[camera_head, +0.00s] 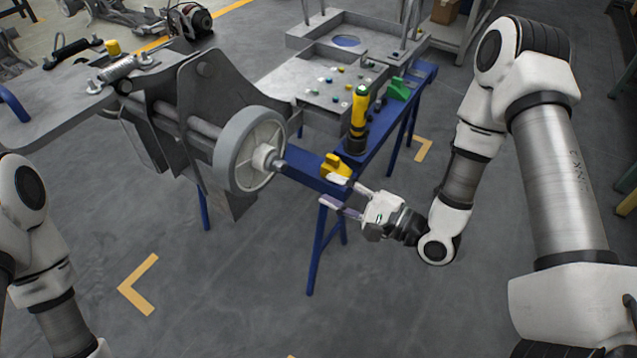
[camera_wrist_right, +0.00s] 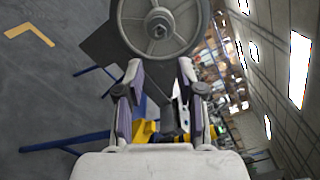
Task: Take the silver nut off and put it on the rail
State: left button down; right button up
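A silver nut (camera_head: 264,158) sits at the hub of the grey wheel (camera_head: 232,143), around a short axle stub that points right. In the right wrist view the nut (camera_wrist_right: 158,23) shows at the wheel's centre, near the top. My right gripper (camera_head: 326,190) is open and empty, to the right of the nut and apart from it. Its fingers (camera_wrist_right: 160,68) are spread below the wheel in the wrist view. A blue rail (camera_head: 309,172) runs along the front of the grey bench, behind my right gripper. My left arm shows at the left edge; its gripper is out of view.
On the rail stand a yellow block (camera_head: 335,166), a yellow-and-black power tool (camera_head: 358,122) and a green block (camera_head: 398,89). The grey bench top (camera_head: 310,85) holds several small coloured parts. The wheel's grey chassis (camera_head: 170,100) fills the left. The floor in front is clear.

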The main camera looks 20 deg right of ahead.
aim_at(284, 167)
jog(key=b+x, duration=0.1)
jog(key=x, duration=1)
grip_shut()
jog(key=shift+c, duration=2.2)
grip_release()
jog(key=shift+c, duration=1.3)
jog(key=shift+v, duration=2.2)
jog(key=shift+f, duration=0.1)
